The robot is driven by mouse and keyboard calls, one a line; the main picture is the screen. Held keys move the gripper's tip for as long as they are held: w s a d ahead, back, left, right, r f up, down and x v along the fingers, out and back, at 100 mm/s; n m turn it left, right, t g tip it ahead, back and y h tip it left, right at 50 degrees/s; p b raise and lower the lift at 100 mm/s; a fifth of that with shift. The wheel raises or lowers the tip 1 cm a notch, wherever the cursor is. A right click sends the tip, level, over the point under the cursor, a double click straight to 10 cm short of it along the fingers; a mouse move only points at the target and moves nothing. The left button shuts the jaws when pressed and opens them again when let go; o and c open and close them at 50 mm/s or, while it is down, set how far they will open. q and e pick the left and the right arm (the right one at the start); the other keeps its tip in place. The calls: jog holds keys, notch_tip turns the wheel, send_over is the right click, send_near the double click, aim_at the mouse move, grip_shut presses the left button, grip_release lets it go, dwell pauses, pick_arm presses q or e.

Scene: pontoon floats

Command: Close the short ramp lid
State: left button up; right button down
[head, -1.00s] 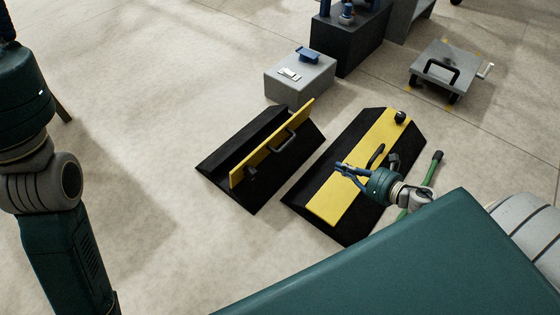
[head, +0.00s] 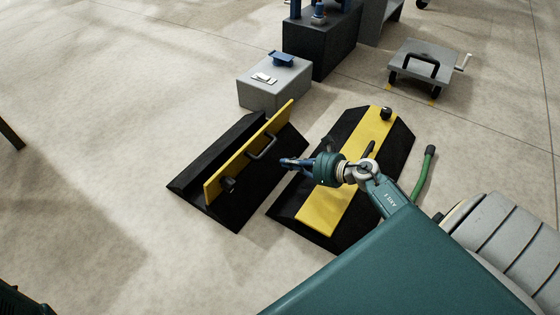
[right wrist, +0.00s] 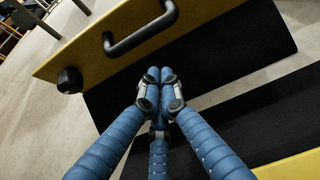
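The black left-hand ramp (head: 240,211) has its yellow lid (head: 238,162) standing up on edge, open. A black bar handle (head: 262,148) and a dark knob (head: 228,184) are on the lid's right face. My right gripper (head: 286,163) is just right of this lid, apart from it, its fingers together and empty. In the right wrist view the blue fingertips (right wrist: 158,76) meet below the lid (right wrist: 195,35), its handle (right wrist: 140,32) and the knob (right wrist: 69,80). My left gripper is out of view.
A second black ramp (head: 394,148) stands to the right, its yellow lid (head: 325,207) lying flat, partly behind my right arm. A grey box (head: 272,90) is behind the left-hand ramp. A low grey trolley (head: 421,62) and a green-handled tool (head: 424,172) are at right.

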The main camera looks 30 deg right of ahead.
jog(key=w, duration=0.1)
jog(key=w+a+r, duration=0.1)
jog(key=w, duration=0.1)
jog(key=shift+w+a+r+b, duration=0.1)
jog(key=shift+a+r+b, duration=0.05)
jog(key=shift+r+b, duration=0.15)
